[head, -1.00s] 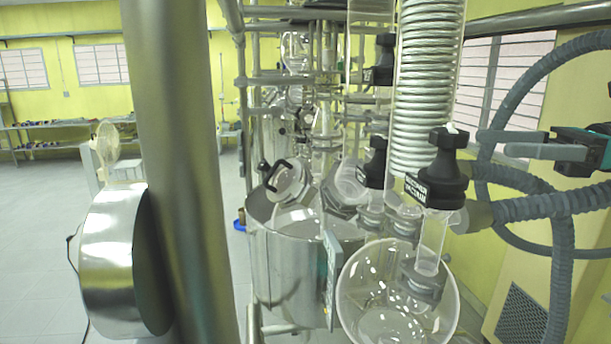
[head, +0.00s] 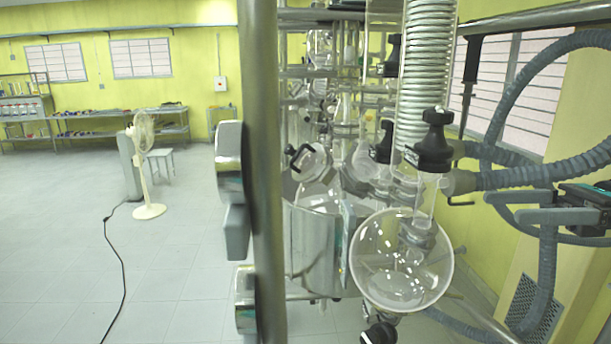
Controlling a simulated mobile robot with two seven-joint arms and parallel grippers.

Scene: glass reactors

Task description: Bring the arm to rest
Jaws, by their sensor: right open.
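My right gripper (head: 502,206) is at the right edge of the head view. Its two grey fingers point left and are apart, with nothing between them. It appears to the right of the glass reactor's round glass vessel (head: 402,275) and lower in the picture than the black valve knob (head: 435,140). The gap in depth between them is hard to tell. The right arm behind the gripper is mostly out of the picture. My left gripper is not in view.
A thick steel post (head: 262,180) stands close in front. Ribbed grey hoses (head: 550,170) pass around the right gripper. A coiled glass condenser (head: 428,60) rises above the vessel. A white fan (head: 143,165) and open floor (head: 60,250) lie at the left.

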